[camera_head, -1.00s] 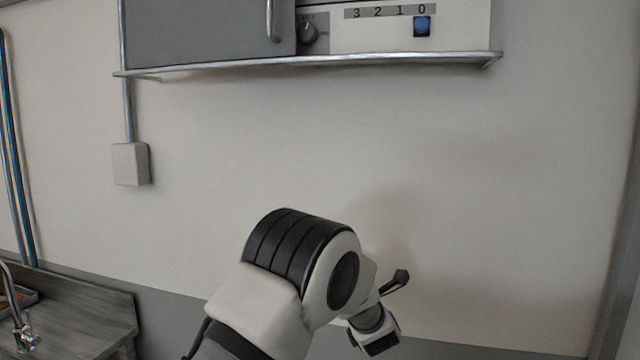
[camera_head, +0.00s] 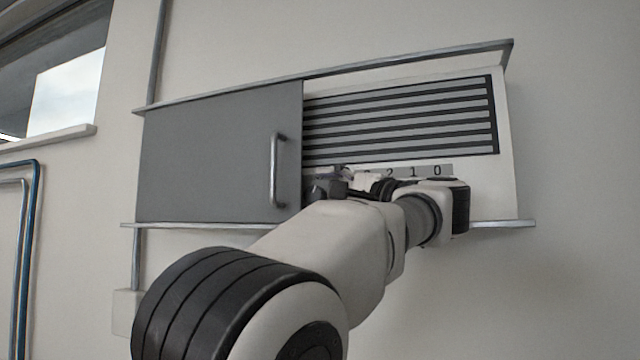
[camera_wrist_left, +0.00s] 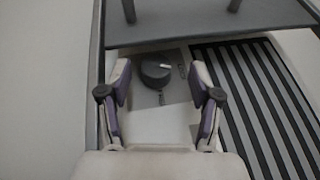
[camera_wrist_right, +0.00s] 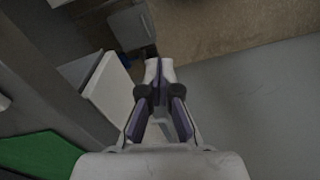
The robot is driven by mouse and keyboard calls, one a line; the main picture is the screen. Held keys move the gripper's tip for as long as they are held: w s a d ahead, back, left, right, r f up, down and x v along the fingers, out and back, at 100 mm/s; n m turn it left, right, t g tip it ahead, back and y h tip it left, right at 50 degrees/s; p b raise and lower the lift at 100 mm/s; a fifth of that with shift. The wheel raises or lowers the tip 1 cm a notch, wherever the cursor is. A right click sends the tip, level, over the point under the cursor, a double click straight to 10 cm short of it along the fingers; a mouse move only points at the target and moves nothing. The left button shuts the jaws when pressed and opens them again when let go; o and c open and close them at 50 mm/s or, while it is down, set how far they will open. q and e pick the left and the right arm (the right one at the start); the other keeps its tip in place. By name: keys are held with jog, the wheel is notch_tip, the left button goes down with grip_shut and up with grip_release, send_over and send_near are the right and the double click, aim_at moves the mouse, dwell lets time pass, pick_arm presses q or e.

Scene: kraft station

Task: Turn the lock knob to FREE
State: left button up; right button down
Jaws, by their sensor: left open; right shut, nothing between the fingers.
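The lock knob (camera_wrist_left: 155,72) is a round dark knob with a small white mark, on a light grey plate in the left wrist view. Small lettering beside it is too small to read. My left gripper (camera_wrist_left: 160,80) is open, with one finger on either side of the knob; I cannot tell whether they touch it. In the head view my left gripper (camera_head: 345,184) is at the panel by the door's right edge and mostly hides the knob. My right gripper (camera_wrist_right: 157,78) is shut and empty, away from the panel, and only in the right wrist view.
A grey sliding door (camera_head: 215,150) with a bar handle (camera_head: 277,170) is left of the knob. A striped grille (camera_head: 400,120) is above right, over a number strip (camera_head: 432,170). Rails (camera_head: 508,223) run above and below. The right wrist view shows a green surface (camera_wrist_right: 40,153).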

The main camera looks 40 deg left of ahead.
aim_at(315, 196)
pick_arm(q)
jog(key=shift+s+a+r, duration=0.2)
jog(key=shift+a+r, duration=0.15)
jog(key=shift+a, duration=0.4)
jog(key=shift+w+a+f, duration=0.2)
jog(key=shift+w, duration=0.25)
jog(key=shift+w+a+f, duration=0.15)
jog(key=shift+w+f, duration=0.05)
jog(key=shift+w, duration=0.2)
jog(key=shift+w+f, duration=0.15)
jog(key=shift+w, duration=0.25)
jog(key=shift+s+d+r, duration=0.1)
jog(key=shift+s+r, duration=0.1)
jog(key=shift+s, duration=0.2)
jog(key=c, duration=1.1)
jog(key=f+y+b, duration=0.1)
jog(key=b, duration=0.3)
jog(key=shift+m, duration=0.3)
jog(key=shift+c, duration=0.2)
jog(key=shift+r, duration=0.45)
pick_arm(e)
jog(key=f, duration=0.3)
jog(key=shift+w+f, duration=0.2)
jog(key=shift+f, duration=0.1)
pick_arm(q)
jog(key=o, duration=1.1)
jog(key=shift+f, duration=0.1)
